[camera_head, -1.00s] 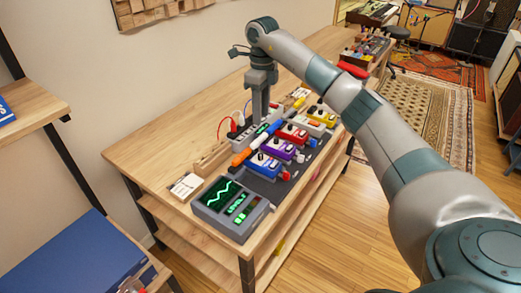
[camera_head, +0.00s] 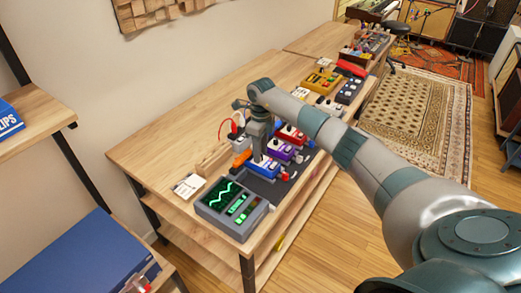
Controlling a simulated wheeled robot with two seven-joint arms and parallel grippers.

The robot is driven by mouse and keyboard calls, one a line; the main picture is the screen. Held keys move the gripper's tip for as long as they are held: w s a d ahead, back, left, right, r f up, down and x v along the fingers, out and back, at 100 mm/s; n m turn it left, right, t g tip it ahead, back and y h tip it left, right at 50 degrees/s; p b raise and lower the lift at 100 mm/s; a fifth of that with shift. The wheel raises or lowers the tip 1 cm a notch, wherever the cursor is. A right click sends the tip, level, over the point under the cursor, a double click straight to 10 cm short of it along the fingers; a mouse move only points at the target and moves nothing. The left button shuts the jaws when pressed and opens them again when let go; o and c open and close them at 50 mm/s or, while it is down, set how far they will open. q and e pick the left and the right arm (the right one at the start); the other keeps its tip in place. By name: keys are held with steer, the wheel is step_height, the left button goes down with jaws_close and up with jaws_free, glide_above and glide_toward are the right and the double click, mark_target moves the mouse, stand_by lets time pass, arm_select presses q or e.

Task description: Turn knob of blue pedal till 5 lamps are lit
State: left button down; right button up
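The blue pedal (camera_head: 265,170) lies on the dark pedal board at the near end of its row, close to the meter box. My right gripper (camera_head: 259,158) points down over the blue pedal, at its knob. The fingers hide the knob, and I cannot tell whether they touch it or grip it. The grey meter box (camera_head: 232,208) shows a green wave, green readouts and a column of lamps. Its lower lamps look green and its upper ones dark red; they are too small to count surely. My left gripper is not in view.
Beyond the blue pedal stand a purple pedal (camera_head: 280,149) and a red pedal (camera_head: 291,134), close together. An orange object (camera_head: 242,158) and a white card (camera_head: 188,186) lie to the left. The wooden table (camera_head: 165,142) is bare along the wall side.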

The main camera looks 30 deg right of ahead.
steer(key=shift+f, duration=0.3)
steer(key=shift+c, duration=0.4)
jaws_close()
